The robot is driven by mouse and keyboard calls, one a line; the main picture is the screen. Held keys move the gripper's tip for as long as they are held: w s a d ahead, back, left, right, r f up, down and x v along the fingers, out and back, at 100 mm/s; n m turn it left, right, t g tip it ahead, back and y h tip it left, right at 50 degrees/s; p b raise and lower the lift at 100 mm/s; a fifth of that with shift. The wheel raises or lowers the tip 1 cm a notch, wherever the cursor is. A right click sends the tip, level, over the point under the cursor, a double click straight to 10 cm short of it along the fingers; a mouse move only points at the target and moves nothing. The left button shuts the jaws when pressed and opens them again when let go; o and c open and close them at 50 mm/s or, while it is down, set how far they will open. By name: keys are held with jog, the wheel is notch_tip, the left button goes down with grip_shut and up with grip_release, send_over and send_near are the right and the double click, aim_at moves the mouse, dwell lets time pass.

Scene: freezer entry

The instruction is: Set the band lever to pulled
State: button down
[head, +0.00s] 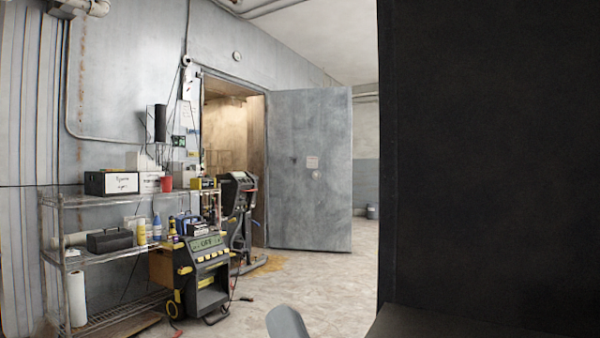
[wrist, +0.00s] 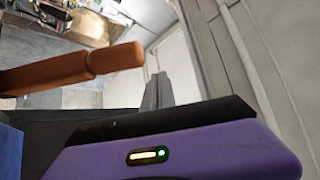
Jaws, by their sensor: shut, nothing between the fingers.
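In the wrist view an orange-brown rod with a thicker rounded end (wrist: 115,58) reaches in from the left edge. It looks like a lever handle, perhaps the band lever, but its base is out of view and I cannot tell its setting. My gripper (wrist: 158,88) shows as narrow grey fingers, closed together and empty, beyond the purple hand casing. The fingers are to the right of the rod's end and appear apart from it. No lever is clear in the head view, and my gripper is not clearly seen there.
A large black panel (head: 490,150) fills the right of the head view and hides what is behind it. A wire shelf (head: 100,200) stands at left beside a wheeled machine (head: 200,270). A grey door (head: 310,170) stands open. Floor (head: 300,275) before it is clear.

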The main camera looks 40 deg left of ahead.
notch_tip(320, 180, up, 15)
jog(key=p, duration=0.6)
jog(key=shift+w+d+f+p, duration=0.15)
jog(key=shift+w+d+p, duration=0.05)
jog(key=shift+p, duration=0.15)
